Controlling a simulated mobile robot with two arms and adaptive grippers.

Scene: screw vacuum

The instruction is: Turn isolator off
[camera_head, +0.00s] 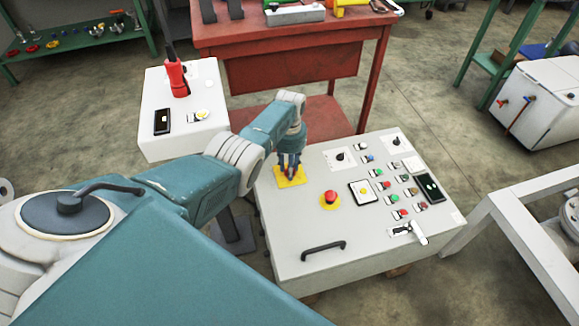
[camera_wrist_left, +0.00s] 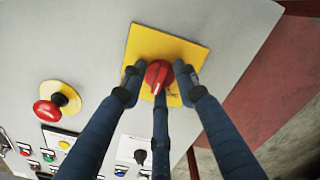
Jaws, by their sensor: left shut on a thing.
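The isolator is a red rotary knob (camera_wrist_left: 158,76) on a yellow square plate (camera_wrist_left: 186,48) in the left wrist view. In the head view the yellow plate (camera_head: 291,182) is at the left part of the grey control panel (camera_head: 300,240), and the knob is mostly hidden by my fingers. My left gripper (camera_head: 289,168) reaches down onto the knob. In the left wrist view its fingers (camera_wrist_left: 160,84) are around the red knob and shut on it. My right gripper is not in view.
A red emergency button (camera_head: 331,196) on a yellow disc is right of the isolator. Several buttons and switches, a black display (camera_head: 430,187) and a black handle (camera_head: 323,249) are on the panel. A red table (camera_head: 290,60) and a smaller grey box (camera_head: 180,128) stand behind.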

